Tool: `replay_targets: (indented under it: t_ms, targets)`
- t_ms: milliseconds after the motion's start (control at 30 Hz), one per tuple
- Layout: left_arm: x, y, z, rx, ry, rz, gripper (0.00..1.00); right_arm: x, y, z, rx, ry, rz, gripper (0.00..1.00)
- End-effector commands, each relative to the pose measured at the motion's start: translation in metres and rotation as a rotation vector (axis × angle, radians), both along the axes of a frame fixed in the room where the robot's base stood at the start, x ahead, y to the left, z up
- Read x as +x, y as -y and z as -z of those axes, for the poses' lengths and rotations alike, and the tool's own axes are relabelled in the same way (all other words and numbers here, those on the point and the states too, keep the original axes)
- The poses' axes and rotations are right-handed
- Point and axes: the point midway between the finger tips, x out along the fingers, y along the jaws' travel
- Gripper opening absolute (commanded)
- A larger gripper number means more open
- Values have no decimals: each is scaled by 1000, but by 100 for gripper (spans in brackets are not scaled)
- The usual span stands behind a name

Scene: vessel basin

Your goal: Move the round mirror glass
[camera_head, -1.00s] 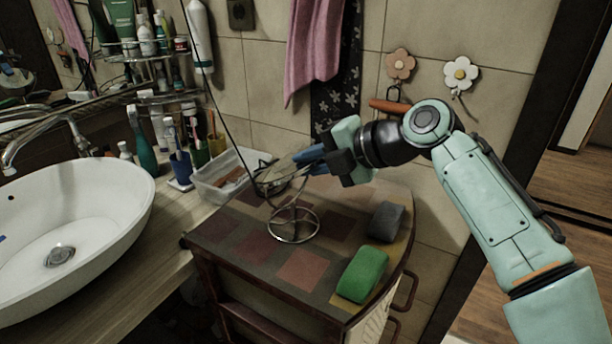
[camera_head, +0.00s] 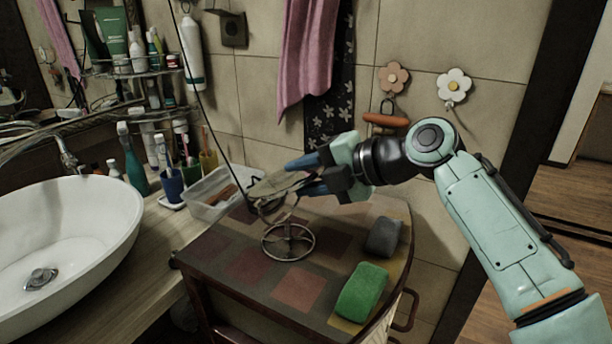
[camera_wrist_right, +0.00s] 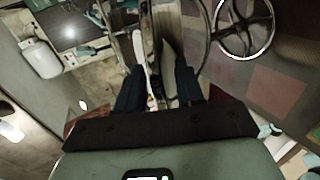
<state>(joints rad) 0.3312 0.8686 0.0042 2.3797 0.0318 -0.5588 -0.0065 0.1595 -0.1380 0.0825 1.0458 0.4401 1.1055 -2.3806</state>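The round mirror glass (camera_head: 279,186) is tilted, seen nearly flat-on to its edge, above its round metal stand base (camera_head: 288,242) on the small cabinet top. My right gripper (camera_head: 306,175) is at the mirror's right side, its two blue fingers spread apart with the mirror's edge between them. In the right wrist view the fingers (camera_wrist_right: 158,82) are apart on either side of a thin upright rim; I cannot tell whether either touches it. The stand base (camera_wrist_right: 243,25) shows at upper right there. My left gripper is not in view.
A green sponge (camera_head: 360,291) and a grey sponge (camera_head: 383,237) lie at the cabinet's right edge. A clear tray (camera_head: 212,198), cups and bottles stand left of the mirror, beside the white basin (camera_head: 65,235). The tiled wall is close behind. The cabinet's front is clear.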

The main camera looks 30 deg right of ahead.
Motion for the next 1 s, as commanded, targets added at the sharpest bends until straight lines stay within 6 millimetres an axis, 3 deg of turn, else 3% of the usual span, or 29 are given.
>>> replay_targets:
  t_ms: [233,367,800,1000]
  targets:
    - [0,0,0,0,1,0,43,-2,1,-1,0,1,1,37]
    - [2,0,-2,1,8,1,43,-12,7,-8,0,3,1,37]
    - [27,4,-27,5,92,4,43,-87,45,-50,1,4,0,37]
    - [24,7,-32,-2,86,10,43,-104,54,-58,0,2,0,37]
